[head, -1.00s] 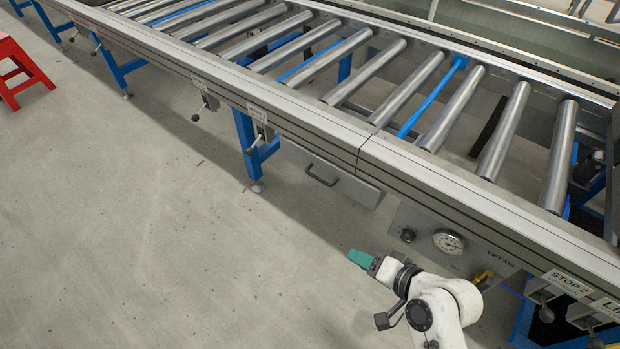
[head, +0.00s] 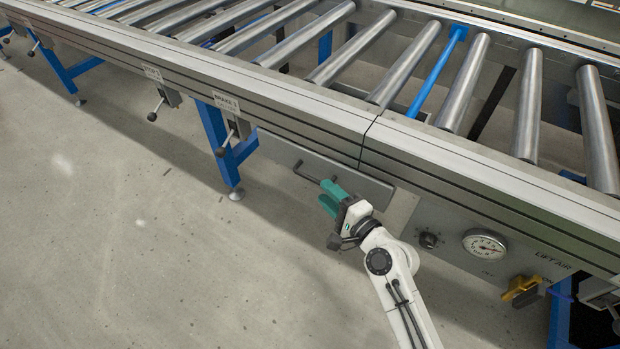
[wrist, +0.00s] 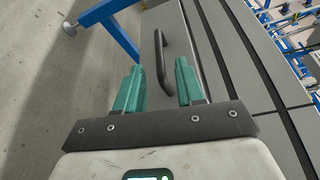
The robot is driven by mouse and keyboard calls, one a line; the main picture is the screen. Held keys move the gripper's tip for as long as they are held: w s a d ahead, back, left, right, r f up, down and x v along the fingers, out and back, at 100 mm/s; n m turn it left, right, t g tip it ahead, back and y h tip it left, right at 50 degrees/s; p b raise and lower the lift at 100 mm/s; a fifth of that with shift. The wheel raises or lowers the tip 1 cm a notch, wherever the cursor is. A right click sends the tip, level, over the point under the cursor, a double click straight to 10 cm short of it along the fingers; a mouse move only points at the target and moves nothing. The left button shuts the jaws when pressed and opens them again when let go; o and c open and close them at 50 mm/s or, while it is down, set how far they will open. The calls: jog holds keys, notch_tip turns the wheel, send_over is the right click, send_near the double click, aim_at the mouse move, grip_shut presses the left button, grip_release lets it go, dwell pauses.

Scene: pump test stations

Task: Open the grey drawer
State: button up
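The grey drawer (head: 276,148) sits under the conveyor's side rail, its front partly hidden by my gripper in the head view. It looks shut. Its dark bar handle (head: 306,175) shows just left of my gripper (head: 328,197). In the wrist view, the handle (wrist: 161,58) lies ahead, between the lines of my two green fingers (wrist: 158,84). The fingers are apart with nothing between their tips. The handle appears beyond the tips; whether it touches them I cannot tell.
The roller conveyor's rail (head: 300,117) runs above the drawer. A panel with a knob (head: 428,240), a gauge (head: 485,245) and a yellow valve handle (head: 522,290) is at right. A blue leg (head: 217,145) and a brake lever (head: 222,150) stand at left. The floor in front is clear.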

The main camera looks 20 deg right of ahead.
aim_at(311, 177)
jog(key=b+x, duration=0.1)
jog(key=x, duration=0.6)
grip_shut()
dwell(0.3)
